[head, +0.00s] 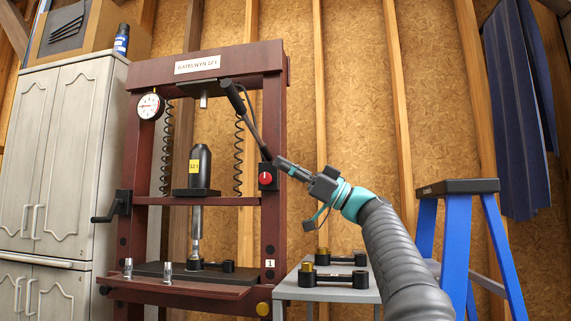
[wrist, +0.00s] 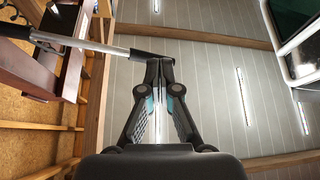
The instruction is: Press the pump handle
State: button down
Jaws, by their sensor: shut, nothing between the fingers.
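The pump handle (head: 249,122) is a slim metal lever with dark ends, slanting from upper left to lower right before the press's right post. It also shows in the wrist view (wrist: 88,44), crossing from the left edge to a black end near my fingertips. My gripper (head: 280,160) is shut and empty, its tips beside the handle's lower dark end. In the wrist view my closed fingers (wrist: 158,64) meet or overlap that black end; I cannot tell whether they touch. The dark red press (head: 274,120) stands behind.
A red knob (head: 265,178) sits on the right post just below my fingertips. A small grey table (head: 340,293) with dark parts stands right of the press. A blue stepladder (head: 483,250) is at right, beside my arm. Grey cabinets (head: 58,150) stand left.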

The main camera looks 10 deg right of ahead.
jog(key=s+a+f+m+t+h, duration=0.1)
jog(key=s+a+f+m+h, duration=0.2)
jog(key=f, duration=0.5)
jog(key=s+a+f+m+t+h, duration=0.1)
jog(key=s+f+m+h, duration=0.2)
jog(key=f+m+h, duration=0.4)
jog(key=s+a+f+m+t+h, duration=0.1)
jog(key=s+a+f+m+h, duration=0.15)
jog(key=f, duration=0.65)
jog(key=s+d+f+m+g+h, duration=0.1)
jog(key=s+d+f+h, duration=0.2)
jog(key=s+f, duration=0.5)
jog(key=s+d+f+m+g+h, duration=0.1)
jog(key=s+d+f+h, duration=0.3)
jog(key=s+f, duration=0.5)
jog(key=s+d+f+m+g+h, duration=0.1)
jog(key=s+d+f+m+h, duration=0.2)
jog(key=f, duration=1.2)
jog(key=s+d, duration=0.2)
jog(key=s, duration=0.3)
jog(key=shift+s+f, duration=0.3)
jog(key=shift+f, duration=0.1)
jog(key=shift+h, duration=0.25)
